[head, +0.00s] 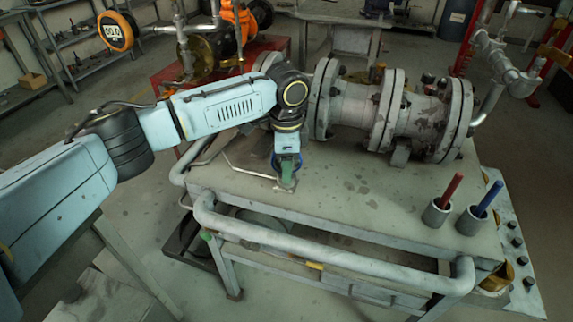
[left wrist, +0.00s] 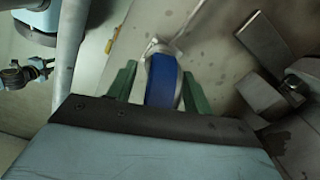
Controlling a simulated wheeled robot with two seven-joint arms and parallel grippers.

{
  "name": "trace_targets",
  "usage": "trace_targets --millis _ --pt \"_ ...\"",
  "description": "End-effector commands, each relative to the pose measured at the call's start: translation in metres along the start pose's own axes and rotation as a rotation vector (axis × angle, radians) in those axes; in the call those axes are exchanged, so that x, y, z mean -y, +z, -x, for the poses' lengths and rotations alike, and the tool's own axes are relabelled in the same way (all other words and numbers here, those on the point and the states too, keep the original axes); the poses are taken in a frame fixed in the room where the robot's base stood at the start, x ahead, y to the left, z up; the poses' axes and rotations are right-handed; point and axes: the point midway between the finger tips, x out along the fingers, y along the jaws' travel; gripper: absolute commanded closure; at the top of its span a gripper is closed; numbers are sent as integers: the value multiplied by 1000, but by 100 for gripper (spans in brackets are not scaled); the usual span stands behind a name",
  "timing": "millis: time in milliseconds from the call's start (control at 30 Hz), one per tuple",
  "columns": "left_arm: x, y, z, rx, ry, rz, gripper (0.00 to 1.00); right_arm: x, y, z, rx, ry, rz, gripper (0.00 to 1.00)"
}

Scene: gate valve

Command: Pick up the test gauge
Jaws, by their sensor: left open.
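A blue, round-bodied thing with a pale metal rim (left wrist: 162,80), seen nearly edge-on, looks like the test gauge. In the left wrist view it stands between the two green fingers of my left gripper (left wrist: 158,72). The fingers are open, with a gap on the left side and the right finger very near the rim. In the head view my left gripper (head: 286,182) points down at the near-left part of the workbench (head: 350,200). There the gauge is mostly hidden by the gripper. My right gripper is in neither view.
A large flanged valve body (head: 390,110) lies across the back of the bench. A pipe rail (head: 330,253) runs along the front edge. Cups with a red tool (head: 450,192) and a blue tool (head: 489,198) stand at the right. A thin bent rod (head: 248,172) lies beside the gripper.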

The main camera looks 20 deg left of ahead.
Motion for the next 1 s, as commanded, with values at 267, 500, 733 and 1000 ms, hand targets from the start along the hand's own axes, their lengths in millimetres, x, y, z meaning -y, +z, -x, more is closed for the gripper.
trace_targets --millis 267,500,733,1000 --pt "0 0 -1 0 0 0 52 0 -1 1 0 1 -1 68" --pt "0 0 -1 0 0 0 83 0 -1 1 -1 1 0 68" --pt "0 0 0 -1 -1 0 100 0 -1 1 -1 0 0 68" --pt "0 0 3 -1 -2 0 100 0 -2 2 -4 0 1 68"
